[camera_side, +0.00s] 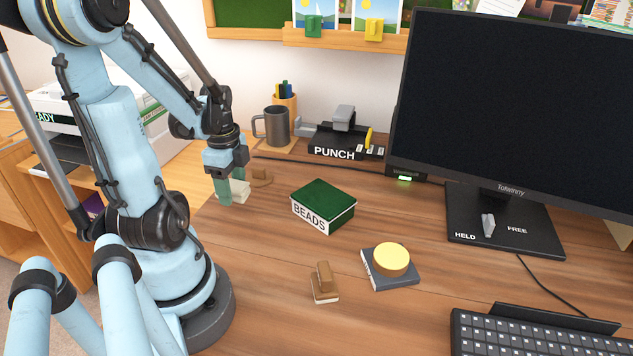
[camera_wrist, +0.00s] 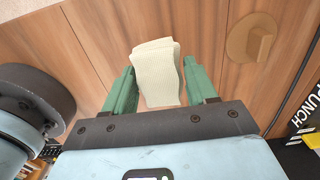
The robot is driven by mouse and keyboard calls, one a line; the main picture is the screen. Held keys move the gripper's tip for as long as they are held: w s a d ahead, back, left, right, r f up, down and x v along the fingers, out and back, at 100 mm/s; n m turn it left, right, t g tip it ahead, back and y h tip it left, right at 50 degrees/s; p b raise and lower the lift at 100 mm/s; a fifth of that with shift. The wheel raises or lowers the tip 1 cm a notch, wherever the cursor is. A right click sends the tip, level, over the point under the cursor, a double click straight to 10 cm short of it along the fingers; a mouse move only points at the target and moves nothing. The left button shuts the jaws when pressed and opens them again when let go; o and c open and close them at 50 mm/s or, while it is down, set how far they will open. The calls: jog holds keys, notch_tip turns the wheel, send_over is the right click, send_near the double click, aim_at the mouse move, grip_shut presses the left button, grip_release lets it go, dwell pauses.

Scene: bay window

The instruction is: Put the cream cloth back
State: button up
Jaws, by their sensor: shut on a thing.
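The cream cloth (camera_side: 237,191) is a small folded, ribbed piece near the desk's left edge in the side view. In the wrist view the cloth (camera_wrist: 158,75) stands between the two green fingers. My gripper (camera_side: 231,188) points down and is shut on the cloth; it also shows in the wrist view (camera_wrist: 161,88). I cannot tell whether the cloth touches the desk.
The green BEADS box (camera_side: 323,204) stands right of my gripper. Behind are a grey mug (camera_side: 274,126) and a black PUNCH tray (camera_side: 345,146). In front are a wooden-handled block (camera_side: 323,283) and a yellow disc (camera_side: 391,259) on a grey book. A monitor (camera_side: 510,110) stands at right.

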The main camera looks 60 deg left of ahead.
aim_at(234, 200)
jog(key=shift+f, duration=1.95)
jog(key=shift+f, duration=0.15)
jog(key=o, duration=1)
jog(key=shift+d+r, duration=0.1)
jog(key=shift+r, duration=6)
jog(key=w+d+n+t, duration=0.2)
jog(key=w+d+n, duration=0.1)
jog(key=d, duration=0.4)
jog(key=w+d+r+n+t, duration=0.1)
jog(key=w+d+n+t, duration=0.1)
jog(key=w+d, duration=0.4)
jog(key=w+d+n+t, duration=0.3)
jog(key=w+d+n, duration=0.1)
jog(key=d, duration=0.4)
jog(key=shift+w+r, duration=0.35)
